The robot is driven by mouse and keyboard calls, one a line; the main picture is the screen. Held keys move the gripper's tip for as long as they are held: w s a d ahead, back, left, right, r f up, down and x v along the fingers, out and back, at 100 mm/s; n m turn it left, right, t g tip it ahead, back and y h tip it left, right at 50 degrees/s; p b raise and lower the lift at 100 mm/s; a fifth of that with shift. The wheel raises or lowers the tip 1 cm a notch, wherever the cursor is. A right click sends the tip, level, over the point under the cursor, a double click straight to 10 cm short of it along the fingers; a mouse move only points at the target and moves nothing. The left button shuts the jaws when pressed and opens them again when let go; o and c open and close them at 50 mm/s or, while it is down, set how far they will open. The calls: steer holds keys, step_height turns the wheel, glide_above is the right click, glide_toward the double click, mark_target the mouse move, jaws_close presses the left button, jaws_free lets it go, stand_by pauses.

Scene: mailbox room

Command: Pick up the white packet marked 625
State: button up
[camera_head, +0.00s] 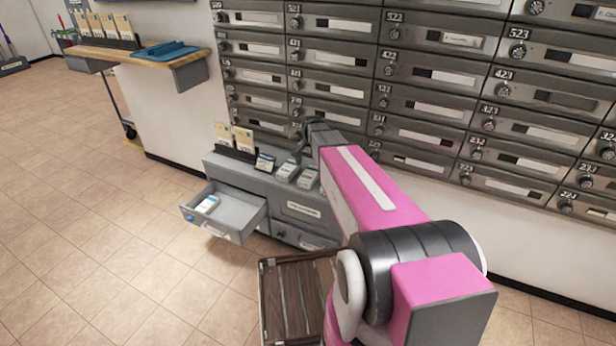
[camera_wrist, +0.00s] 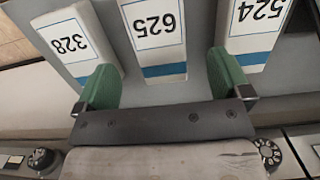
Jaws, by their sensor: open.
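The white packet marked 625 (camera_wrist: 157,30) has a blue band and appears upside down at the top middle of the wrist view. It lies on a grey surface between the packet marked 328 (camera_wrist: 75,40) and the packet marked 524 (camera_wrist: 252,32). In the head view it seems to be the middle one (camera_head: 287,170) of three small packets on the grey cabinet. My gripper (camera_wrist: 163,82) is open, its green fingertips apart and nothing between them. The 625 packet lies beyond the gap, the fingertips near the packets on either side.
The grey cabinet (camera_head: 232,167) has an open drawer (camera_head: 240,222) with a white packet (camera_head: 207,204) inside. Upright cards (camera_head: 243,138) stand at the cabinet's back left. Numbered mailboxes (camera_head: 430,80) line the wall behind. A slatted wooden crate (camera_head: 285,300) stands in front; floor at left is clear.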

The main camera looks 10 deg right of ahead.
mark_target(310, 174)
steer(key=f, duration=0.6)
steer(key=shift+s+f, duration=0.2)
steer(key=c, duration=1.1)
